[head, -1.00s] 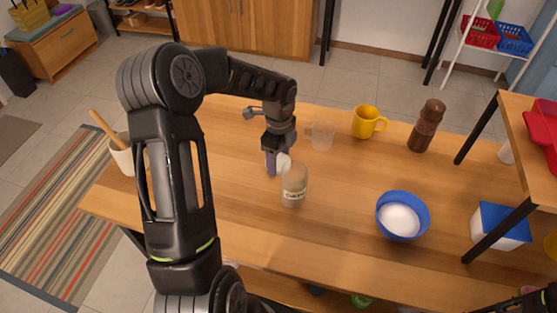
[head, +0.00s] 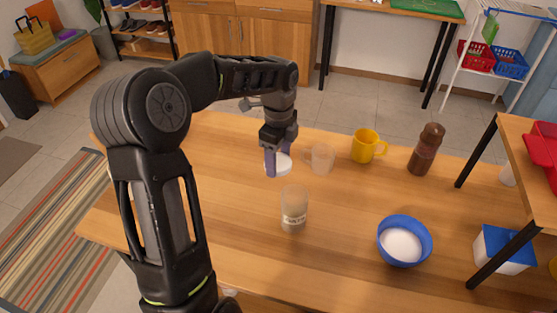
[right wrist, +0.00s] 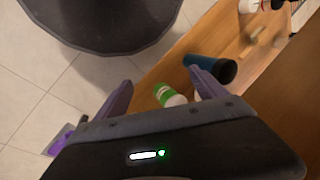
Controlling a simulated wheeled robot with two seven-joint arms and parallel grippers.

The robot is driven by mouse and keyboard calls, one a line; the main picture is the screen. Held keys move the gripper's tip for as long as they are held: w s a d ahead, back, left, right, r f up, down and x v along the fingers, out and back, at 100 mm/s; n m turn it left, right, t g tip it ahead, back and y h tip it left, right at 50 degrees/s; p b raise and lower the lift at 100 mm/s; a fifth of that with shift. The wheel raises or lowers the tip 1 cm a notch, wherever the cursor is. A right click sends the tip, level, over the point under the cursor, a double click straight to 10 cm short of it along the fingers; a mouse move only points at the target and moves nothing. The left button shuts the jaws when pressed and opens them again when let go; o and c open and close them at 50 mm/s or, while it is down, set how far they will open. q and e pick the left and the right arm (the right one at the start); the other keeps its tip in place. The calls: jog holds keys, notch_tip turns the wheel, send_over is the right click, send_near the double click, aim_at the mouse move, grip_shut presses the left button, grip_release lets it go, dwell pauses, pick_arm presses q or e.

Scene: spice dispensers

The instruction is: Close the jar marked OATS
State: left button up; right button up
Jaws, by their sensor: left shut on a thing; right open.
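The clear glass jar marked OATS (head: 293,212) stands upright on the wooden table (head: 215,225), its label facing me. No lid shows on its top. My left gripper (head: 279,157) is behind the jar in the head view, shut on a round white lid (head: 283,165). The lid is apart from the jar; its exact height over the table is hard to tell. My right gripper (right wrist: 163,92) shows only in the right wrist view, open, with nothing visible between its fingertips.
A clear glass cup (head: 320,159) stands close right of the left gripper. A yellow mug (head: 365,146), brown grinder (head: 427,150) and blue bowl (head: 405,242) of white contents stand further right. The right wrist view shows a green-and-white container (right wrist: 168,94) and a dark blue tumbler (right wrist: 212,68).

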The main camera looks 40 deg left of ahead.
dwell(0.4)
pick_arm(q)
jog(key=shift+w+d+f+n, duration=0.1)
jog(key=shift+w+d+n, duration=0.1)
jog(key=shift+d+n, duration=0.25)
jog(key=w+d+f+n, duration=0.1)
jog(key=w+d+n, duration=0.2)
jog(key=d+n, duration=1.2)
jog(key=shift+w+d+f, duration=0.2)
jog(key=shift+d+f, duration=0.2)
jog(key=shift+d, duration=0.15)
